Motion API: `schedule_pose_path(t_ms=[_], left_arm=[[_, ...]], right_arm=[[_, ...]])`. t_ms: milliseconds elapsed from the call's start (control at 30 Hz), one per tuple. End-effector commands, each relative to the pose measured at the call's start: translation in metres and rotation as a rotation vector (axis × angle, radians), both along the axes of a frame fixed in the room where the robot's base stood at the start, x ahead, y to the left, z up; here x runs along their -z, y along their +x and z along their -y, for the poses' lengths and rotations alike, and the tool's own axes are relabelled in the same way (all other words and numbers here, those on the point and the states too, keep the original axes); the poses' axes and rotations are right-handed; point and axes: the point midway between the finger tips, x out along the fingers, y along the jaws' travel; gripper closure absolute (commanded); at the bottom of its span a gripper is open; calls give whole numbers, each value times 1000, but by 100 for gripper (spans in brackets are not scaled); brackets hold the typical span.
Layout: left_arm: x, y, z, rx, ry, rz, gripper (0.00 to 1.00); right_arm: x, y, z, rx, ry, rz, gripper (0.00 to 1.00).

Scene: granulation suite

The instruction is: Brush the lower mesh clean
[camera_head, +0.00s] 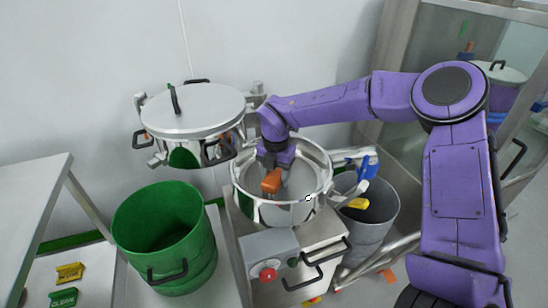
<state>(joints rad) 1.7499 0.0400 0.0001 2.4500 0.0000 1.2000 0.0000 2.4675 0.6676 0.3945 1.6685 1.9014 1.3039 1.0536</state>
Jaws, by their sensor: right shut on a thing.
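The lower mesh (302,181) is the grey round surface inside the open metal bowl of the machine in the middle. My right gripper (272,172) reaches down into the bowl from above, at its left part. It is shut on an orange-handled brush (271,182). The brush's lower end is small and dark in the picture, and I cannot tell whether it touches the mesh. My left gripper is not in view.
A lidded metal vessel (195,108) stands back left, beside the bowl. A green drum (164,237) stands front left. A grey bin (372,215) with blue and yellow tools is right of the machine. A control box with a red button (267,274) is in front. A table (30,200) stands far left.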

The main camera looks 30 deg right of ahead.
Motion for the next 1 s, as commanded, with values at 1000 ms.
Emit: schedule_pose_path(t_ms=[1000], left_arm=[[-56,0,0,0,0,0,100]], right_arm=[[-82,2,-8,-7,0,0,76]])
